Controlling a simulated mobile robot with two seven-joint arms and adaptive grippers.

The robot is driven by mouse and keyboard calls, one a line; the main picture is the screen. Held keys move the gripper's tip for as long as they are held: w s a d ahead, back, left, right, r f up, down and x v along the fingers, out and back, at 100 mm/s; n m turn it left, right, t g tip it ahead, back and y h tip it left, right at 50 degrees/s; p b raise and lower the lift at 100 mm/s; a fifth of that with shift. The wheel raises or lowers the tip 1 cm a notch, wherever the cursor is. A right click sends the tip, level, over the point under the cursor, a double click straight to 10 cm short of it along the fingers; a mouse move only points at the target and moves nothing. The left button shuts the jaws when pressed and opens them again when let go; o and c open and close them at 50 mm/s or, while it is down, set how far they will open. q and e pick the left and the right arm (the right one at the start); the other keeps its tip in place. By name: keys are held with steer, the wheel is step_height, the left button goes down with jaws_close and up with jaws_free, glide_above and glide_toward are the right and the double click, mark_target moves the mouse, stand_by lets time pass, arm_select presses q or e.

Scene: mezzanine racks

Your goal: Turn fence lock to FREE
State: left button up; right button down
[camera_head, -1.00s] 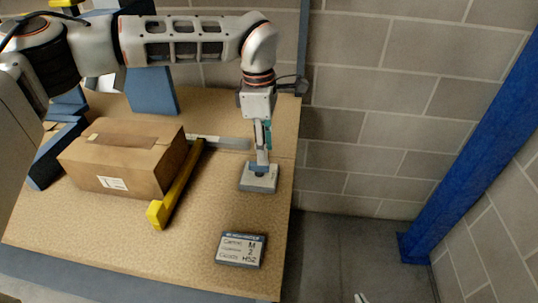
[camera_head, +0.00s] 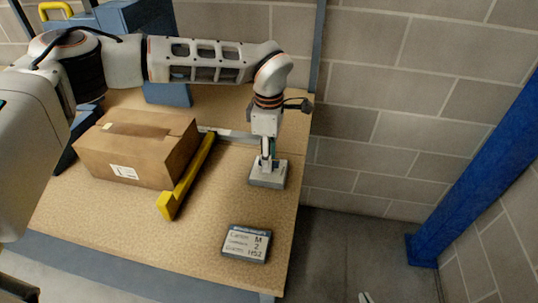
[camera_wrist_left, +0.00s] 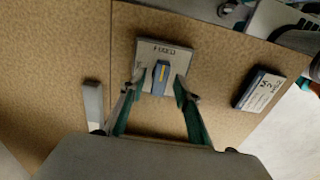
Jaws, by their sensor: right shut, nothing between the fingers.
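The fence lock is a small grey box (camera_head: 267,180) near the right edge of the table. In the left wrist view it is a grey plate (camera_wrist_left: 148,52) with a dark blue knob (camera_wrist_left: 160,77) bearing a yellow line. Lettering on the plate is upside down there and hard to read. The yellow fence bar (camera_head: 187,177) lies left of the lock. My left gripper (camera_head: 266,162) points down over the lock; in its wrist view its open fingers (camera_wrist_left: 158,88) stand either side of the knob, with gaps. Contact cannot be told. My right gripper (camera_head: 364,297) barely shows at the bottom edge.
A cardboard box (camera_head: 135,158) sits left of the bar. A dark-framed sign (camera_head: 246,243) reading Carton M, 2, H52 lies near the table's (camera_head: 160,240) front right. A block wall stands behind, and a blue post (camera_head: 475,155) at the right. Bare table surrounds the lock's front.

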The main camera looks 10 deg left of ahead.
arm_select(q)
jaws_close()
steer(key=n+b, duration=0.1)
steer(key=n, duration=0.3)
steer(key=shift+n, duration=0.3)
steer(key=n, duration=0.4)
steer(key=shift+n+b, duration=0.3)
steer(key=shift+b, duration=0.05)
steer(key=n, duration=0.5)
steer(key=shift+b, duration=0.3)
steer(key=shift+r+n, duration=0.1)
steer(key=shift+n, duration=1.8)
steer(key=shift+w, duration=0.1)
